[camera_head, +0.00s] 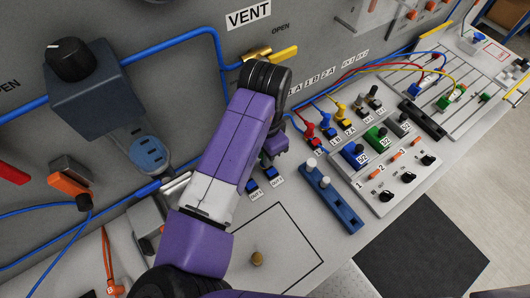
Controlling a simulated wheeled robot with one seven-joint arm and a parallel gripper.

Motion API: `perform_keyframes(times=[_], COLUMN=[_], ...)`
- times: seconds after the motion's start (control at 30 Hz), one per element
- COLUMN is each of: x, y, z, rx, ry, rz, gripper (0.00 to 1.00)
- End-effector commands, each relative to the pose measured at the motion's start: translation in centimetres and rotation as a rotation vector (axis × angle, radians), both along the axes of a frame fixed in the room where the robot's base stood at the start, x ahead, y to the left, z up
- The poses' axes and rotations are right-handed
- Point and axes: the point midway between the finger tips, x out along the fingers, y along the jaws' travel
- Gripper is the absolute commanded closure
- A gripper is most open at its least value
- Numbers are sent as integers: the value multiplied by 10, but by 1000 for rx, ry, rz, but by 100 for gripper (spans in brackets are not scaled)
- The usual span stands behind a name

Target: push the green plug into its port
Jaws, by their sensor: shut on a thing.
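My purple arm reaches up from the bottom centre, and its wrist bends down at the panel's foot. My gripper (270,157) points down there, mostly hidden by its own wrist. It is shut on a small part with a bit of green showing, which appears to be the green plug (265,161). Two small blue ports (269,173) with white labels sit on the bench just below the gripper. I cannot tell whether the plug touches a port or stands above it.
A blue manifold bar (332,196) and valve blocks, one blue and one green (376,137), stand to the right, with red, blue and yellow fittings behind. Blue hoses run along the panel. A dark box with a knob (100,92) is at left. The front bench around a brass peg (257,258) is mostly clear.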

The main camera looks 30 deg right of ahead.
Motion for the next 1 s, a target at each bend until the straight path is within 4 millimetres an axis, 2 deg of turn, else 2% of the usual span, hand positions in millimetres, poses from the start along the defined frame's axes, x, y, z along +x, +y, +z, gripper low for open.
perform_keyframes(times=[0.93, 0.97, 1.0], x=[0, 0, 0], y=[0, 0, 0], z=[-6, -6, -6], rx=[1, 1, 1], ry=[1, 1, 1], rz=[0, 0, 0], gripper=[100, 81, 73])
